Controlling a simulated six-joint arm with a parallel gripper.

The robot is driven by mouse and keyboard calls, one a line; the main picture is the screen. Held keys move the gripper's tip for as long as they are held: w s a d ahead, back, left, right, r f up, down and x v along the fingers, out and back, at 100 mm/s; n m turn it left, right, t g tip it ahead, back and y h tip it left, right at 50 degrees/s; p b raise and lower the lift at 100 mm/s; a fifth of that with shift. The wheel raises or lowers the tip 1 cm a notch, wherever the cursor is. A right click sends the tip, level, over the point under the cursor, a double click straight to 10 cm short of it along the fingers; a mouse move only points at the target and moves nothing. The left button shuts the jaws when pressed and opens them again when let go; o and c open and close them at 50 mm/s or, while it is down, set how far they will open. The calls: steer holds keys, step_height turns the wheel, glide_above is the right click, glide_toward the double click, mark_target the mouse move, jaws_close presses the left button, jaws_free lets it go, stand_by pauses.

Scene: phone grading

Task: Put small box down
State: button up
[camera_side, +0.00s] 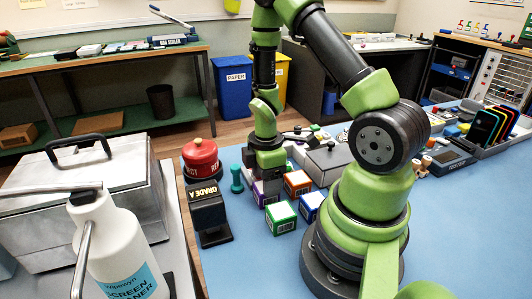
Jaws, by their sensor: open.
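Several small boxes with white labels stand close together on the blue work surface (255,262). The purple box (267,196) is directly below my gripper (268,178), which points straight down. The jaws are open around or just above its top; the view is too small to tell if they touch it. The orange box (298,184) stands just right of it, the green box (281,218) in front, and the blue box (312,206) to the right of the green one. My arm's base hides part of the area right of the blue box.
A phone rack (488,128) is at right. The surface in front of the green box is clear.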

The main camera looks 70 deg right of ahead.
steer(key=a+r+m+t, duration=0.2)
steer(key=a+r+m, duration=0.1)
steer(key=r, duration=0.7)
steer(key=a+r+m+t, duration=0.2)
steer(key=a+r+m, duration=0.2)
steer(key=r, duration=0.6)
steer(key=s+a+r+m+t+y, duration=0.2)
steer(key=s+a+r+m+t, duration=0.1)
steer(key=s+a+r+m, duration=0.2)
steer(key=shift+s+a+r+m, duration=0.35)
steer(key=shift+s+r+m, duration=0.25)
steer(key=shift+r, duration=0.3)
